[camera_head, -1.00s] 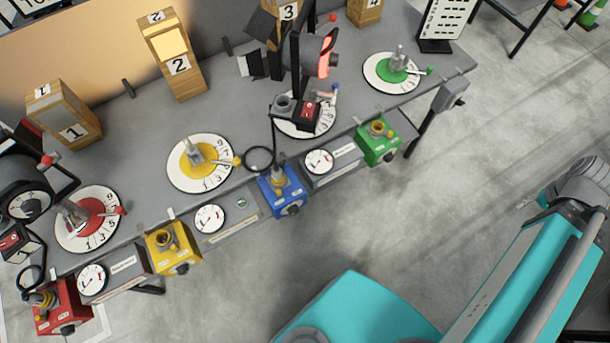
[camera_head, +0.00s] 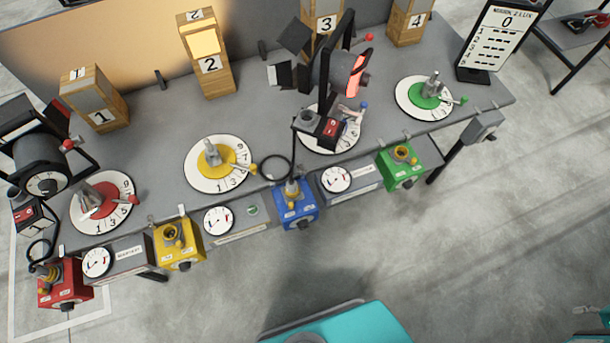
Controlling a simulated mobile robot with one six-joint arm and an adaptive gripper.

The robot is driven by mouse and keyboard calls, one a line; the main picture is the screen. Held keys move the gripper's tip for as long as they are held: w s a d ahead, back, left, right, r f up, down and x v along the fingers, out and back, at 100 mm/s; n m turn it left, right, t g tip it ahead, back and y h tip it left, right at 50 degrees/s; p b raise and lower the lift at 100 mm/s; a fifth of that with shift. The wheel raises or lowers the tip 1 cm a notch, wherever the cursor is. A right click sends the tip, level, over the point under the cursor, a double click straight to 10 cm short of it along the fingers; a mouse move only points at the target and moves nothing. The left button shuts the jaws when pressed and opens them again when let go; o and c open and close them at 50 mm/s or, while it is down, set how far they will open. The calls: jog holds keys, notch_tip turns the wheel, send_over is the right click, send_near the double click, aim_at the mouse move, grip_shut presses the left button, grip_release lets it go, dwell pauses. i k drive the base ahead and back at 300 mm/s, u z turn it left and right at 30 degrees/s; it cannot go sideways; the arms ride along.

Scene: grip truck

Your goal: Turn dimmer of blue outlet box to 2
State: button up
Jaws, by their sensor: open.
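The blue outlet box (camera_head: 296,207) hangs on the front edge of the grey bench, between a gauge panel and the yellow box. A yellow plug with a cable sits in its top. A dark dimmer knob (camera_head: 305,224) is on its front face; its setting is too small to read.
The grey bench (camera_head: 150,180) carries numbered wooden blocks, dials and lamps. The red box (camera_head: 65,285), yellow box (camera_head: 178,243) and green box (camera_head: 400,166) line its front edge. A scoreboard (camera_head: 494,40) stands at right. The floor in front is clear.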

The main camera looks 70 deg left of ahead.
aim_at(302, 224)
jog(key=u, duration=0.05)
jog(key=k, duration=1.9)
jog(key=u, duration=2.25)
